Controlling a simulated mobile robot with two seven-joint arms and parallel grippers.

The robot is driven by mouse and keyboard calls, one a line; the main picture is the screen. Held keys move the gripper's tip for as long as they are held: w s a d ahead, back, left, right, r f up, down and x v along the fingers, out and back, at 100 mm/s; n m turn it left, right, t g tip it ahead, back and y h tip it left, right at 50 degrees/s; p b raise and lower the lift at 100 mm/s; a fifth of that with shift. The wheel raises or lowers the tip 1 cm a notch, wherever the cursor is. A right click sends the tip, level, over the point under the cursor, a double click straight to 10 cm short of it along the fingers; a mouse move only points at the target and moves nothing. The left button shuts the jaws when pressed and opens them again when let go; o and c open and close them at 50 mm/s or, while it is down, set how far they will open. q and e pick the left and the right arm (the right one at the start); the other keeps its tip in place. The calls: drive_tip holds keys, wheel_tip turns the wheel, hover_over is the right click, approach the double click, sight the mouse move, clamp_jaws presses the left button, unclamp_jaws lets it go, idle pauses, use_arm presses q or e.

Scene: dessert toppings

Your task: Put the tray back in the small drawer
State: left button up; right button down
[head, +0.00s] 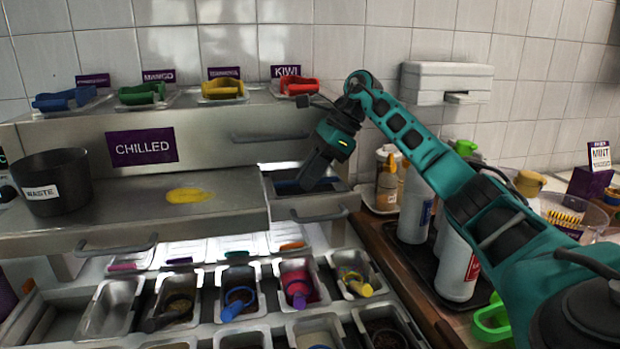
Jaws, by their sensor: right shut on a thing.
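My right arm comes in from the right, and its dark gripper (308,182) points down into the small drawer (312,204) right of the chilled counter. The drawer is open, with its metal front and handle toward me. The gripper is shut on the tray, whose metal rim I cannot clearly tell from the drawer's own. The fingertips and most of the tray are hidden by the gripper and the shadow inside. My left gripper is not in view.
A black waste bin (52,184) stands on the counter at the left, near a yellow patch (188,195). Below are several topping bins with scoops (240,300). White bottles (458,265) stand right of the drawer, under my right arm. Coloured-handled lids (222,88) line the upper shelf.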

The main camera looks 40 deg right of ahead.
drive_tip(key=c, duration=1.6)
unclamp_jaws()
drive_tip(key=shift+f, duration=0.15)
drive_tip(key=o, duration=0.5)
drive_tip(key=shift+d+r, duration=0.1)
drive_tip(key=shift+r, duration=0.3)
drive_tip(key=p+v, duration=0.2)
drive_tip(key=v, duration=0.9)
drive_tip(key=shift+s+d+r, duration=0.1)
drive_tip(key=shift+s+r, duration=0.05)
drive_tip(key=shift+r, duration=0.1)
